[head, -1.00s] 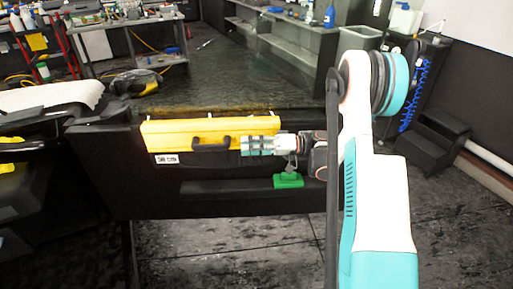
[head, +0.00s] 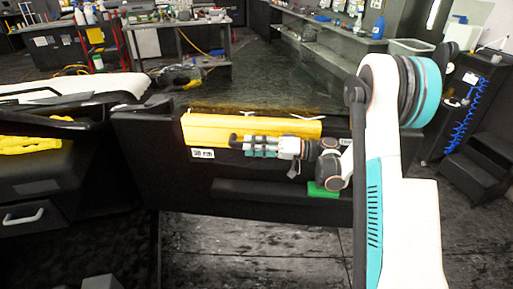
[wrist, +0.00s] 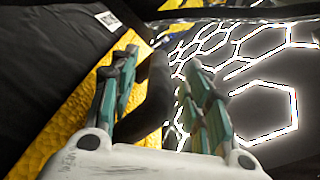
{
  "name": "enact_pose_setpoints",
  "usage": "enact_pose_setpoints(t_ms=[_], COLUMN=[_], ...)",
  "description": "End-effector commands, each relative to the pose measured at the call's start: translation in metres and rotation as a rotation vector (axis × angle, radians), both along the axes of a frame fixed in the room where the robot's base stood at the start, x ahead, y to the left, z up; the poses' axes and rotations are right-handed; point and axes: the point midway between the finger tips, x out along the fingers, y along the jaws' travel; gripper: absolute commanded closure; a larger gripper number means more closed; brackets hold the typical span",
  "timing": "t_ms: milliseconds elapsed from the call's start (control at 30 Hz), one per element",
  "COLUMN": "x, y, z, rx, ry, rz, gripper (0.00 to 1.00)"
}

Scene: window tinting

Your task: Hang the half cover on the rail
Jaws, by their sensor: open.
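The half cover appears to be the yellow piece (head: 215,128) lying along the upper part of a long black panel (head: 140,160). I take the panel's top edge to be the rail, but cannot make out a separate bar. The cover has a black handle (head: 234,139) on its front, partly hidden by my gripper (head: 246,147). My gripper reaches in from the right, with its fingers at the handle. In the wrist view the fingers (wrist: 160,68) are apart, and the black handle (wrist: 154,97) runs between them. Yellow cover (wrist: 70,110) shows beyond. I cannot tell whether the fingers touch it.
A white label (head: 202,154) is on the panel below the cover. A green block (head: 322,189) sits under my wrist. A black cabinet (head: 35,180) stands close at left. Dark floor (head: 250,250) lies open in front. Bright hexagon shapes (wrist: 265,110) show in the wrist view.

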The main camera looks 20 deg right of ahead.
Motion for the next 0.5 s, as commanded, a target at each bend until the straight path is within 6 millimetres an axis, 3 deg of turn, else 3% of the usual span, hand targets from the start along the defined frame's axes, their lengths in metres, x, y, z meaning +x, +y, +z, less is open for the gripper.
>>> enact_pose_setpoints(t_ms=[67,100,267,300,500], x=[-0.0001,-0.0001,-0.0001,-0.0001,0.0], y=[-0.0001,-0.0001,-0.0002,-0.0003,-0.0004], z=[0.0001,0.0001,0.0,0.0,-0.0001], rx=[0.0,0.0,0.0,0.0,-0.001], ry=[0.0,0.0,0.0,0.0,0.0], rz=[0.0,0.0,0.0,0.0,-0.001], gripper=[0.56,0.61,0.97,1.0,1.0])
